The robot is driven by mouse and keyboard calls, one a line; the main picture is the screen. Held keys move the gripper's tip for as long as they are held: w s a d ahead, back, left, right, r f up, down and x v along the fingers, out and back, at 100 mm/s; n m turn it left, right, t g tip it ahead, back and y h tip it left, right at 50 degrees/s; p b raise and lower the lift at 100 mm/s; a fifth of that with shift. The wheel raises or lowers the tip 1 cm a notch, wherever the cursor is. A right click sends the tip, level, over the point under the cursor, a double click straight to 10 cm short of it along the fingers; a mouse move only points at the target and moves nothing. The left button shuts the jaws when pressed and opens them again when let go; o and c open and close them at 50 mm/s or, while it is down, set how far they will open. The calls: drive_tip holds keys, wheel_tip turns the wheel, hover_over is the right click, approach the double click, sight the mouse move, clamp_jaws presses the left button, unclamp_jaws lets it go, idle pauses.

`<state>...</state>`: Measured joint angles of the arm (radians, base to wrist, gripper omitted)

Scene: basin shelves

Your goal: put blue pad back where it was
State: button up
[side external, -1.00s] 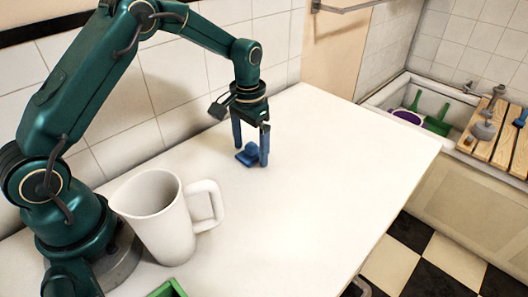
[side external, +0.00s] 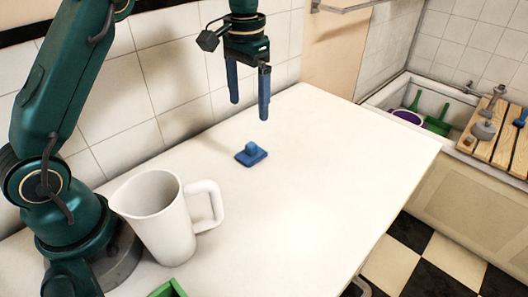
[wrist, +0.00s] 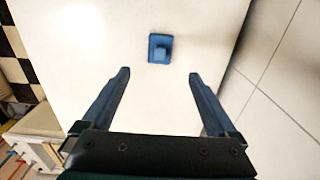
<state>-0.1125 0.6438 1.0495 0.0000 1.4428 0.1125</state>
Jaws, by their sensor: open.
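The blue pad (side external: 251,154) lies flat on the white counter, a small square with a raised knob on top. It also shows in the wrist view (wrist: 159,48), beyond the fingertips. My gripper (side external: 249,110) is open and empty above the counter, clear of the pad. In the wrist view both fingers of my gripper (wrist: 158,75) are spread apart with nothing between them.
A white jug (side external: 158,222) stands on the counter (side external: 330,180) at the left, near my base. A green container (side external: 168,289) is partly cut off at the bottom edge. A basin (side external: 449,110) with a wooden rack (side external: 492,137) is at the right. The tiled wall is behind.

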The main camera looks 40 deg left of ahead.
drive_tip(key=s+d+r+t, duration=0.3)
drive_tip(key=s+r, duration=0.3)
drive_tip(key=s, duration=0.3)
drive_tip(key=s+d+f+t, duration=0.1)
drive_tip(key=s+f+t, duration=0.1)
drive_tip(key=s, duration=0.8)
drive_tip(key=shift+s+f+t, duration=0.25)
drive_tip(key=shift+f+t, duration=0.05)
drive_tip(key=shift+f, duration=0.25)
